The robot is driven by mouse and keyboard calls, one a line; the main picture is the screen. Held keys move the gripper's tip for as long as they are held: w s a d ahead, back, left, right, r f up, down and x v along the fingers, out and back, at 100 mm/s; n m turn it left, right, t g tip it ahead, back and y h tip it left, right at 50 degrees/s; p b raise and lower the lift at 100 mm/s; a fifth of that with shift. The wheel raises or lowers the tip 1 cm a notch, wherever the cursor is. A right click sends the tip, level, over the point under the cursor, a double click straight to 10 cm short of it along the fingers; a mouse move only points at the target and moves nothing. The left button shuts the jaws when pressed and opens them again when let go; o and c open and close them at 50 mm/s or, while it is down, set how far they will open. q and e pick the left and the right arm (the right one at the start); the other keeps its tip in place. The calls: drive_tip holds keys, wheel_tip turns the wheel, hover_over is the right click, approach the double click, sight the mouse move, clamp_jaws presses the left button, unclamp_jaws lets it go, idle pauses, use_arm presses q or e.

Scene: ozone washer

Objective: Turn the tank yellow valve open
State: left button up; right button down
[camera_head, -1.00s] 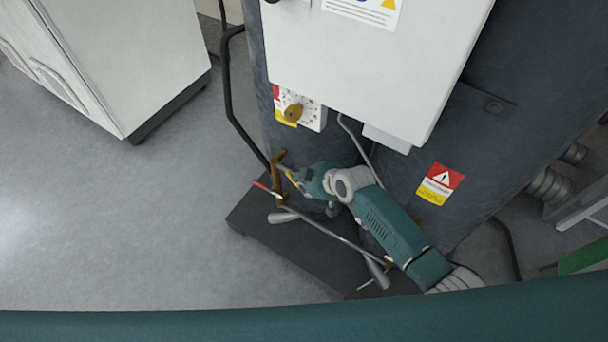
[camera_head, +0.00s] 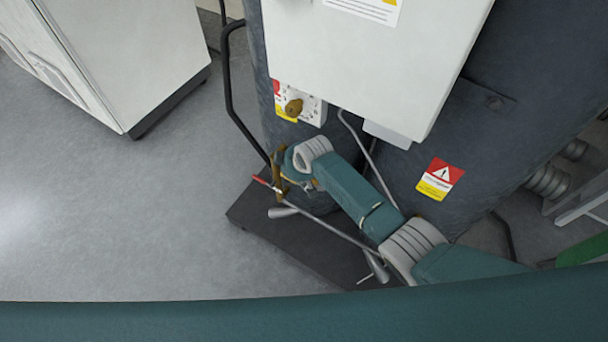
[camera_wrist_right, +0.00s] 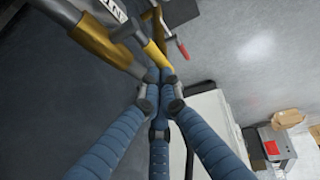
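The tank's yellow valve handle (camera_wrist_right: 156,53) shows in the right wrist view, beside a brass pipe fitting (camera_wrist_right: 100,42). In the head view the brass valve pipe (camera_head: 278,178) stands low in front of the dark tank; the handle is mostly hidden there by my right arm. My right gripper (camera_wrist_right: 159,76) has its blue fingers drawn together, with the tips at the near end of the yellow handle. I cannot tell whether they touch it or grip it. In the head view the right wrist is beside the brass pipe. My left gripper is not in view.
A red-tipped lever (camera_head: 262,183) sits left of the brass pipe, near a long grey rod (camera_head: 330,227). A brass knob (camera_head: 294,107) is above on the tank. A white control box (camera_head: 370,60) overhangs. Floor is clear at left, before a white cabinet (camera_head: 125,60).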

idle(0.8)
drive_tip(key=v, duration=1.1)
drive_tip(key=shift+s+r, duration=0.25)
drive_tip(key=shift+r, duration=0.1)
drive_tip(key=s+d+f+m+g+h, duration=0.15)
drive_tip(key=s+d+f, duration=0.35)
drive_tip(key=f, duration=0.5)
drive_tip(key=s+d+f+m, duration=0.2)
drive_tip(key=s+d+f, duration=0.2)
drive_tip(key=s+f, duration=0.45)
drive_tip(key=s+d+f+m, duration=0.2)
drive_tip(key=s+d+f, duration=0.25)
drive_tip(key=f, duration=0.65)
drive_tip(key=s+d+f, duration=0.2)
drive_tip(key=s+f, duration=0.1)
drive_tip(key=s, duration=0.7)
drive_tip(key=s+d+f+m+g+h, duration=0.1)
drive_tip(key=s+d+f, duration=0.2)
drive_tip(key=s, duration=0.7)
drive_tip(key=s+d+f+m+g, duration=0.1)
drive_tip(key=s+d+f, duration=0.2)
drive_tip(key=s, duration=0.7)
wheel_tip(320, 180, down, 2)
drive_tip(key=shift+s+d+f, duration=0.15)
drive_tip(key=shift+s+d, duration=0.05)
drive_tip(key=shift+s, duration=0.2)
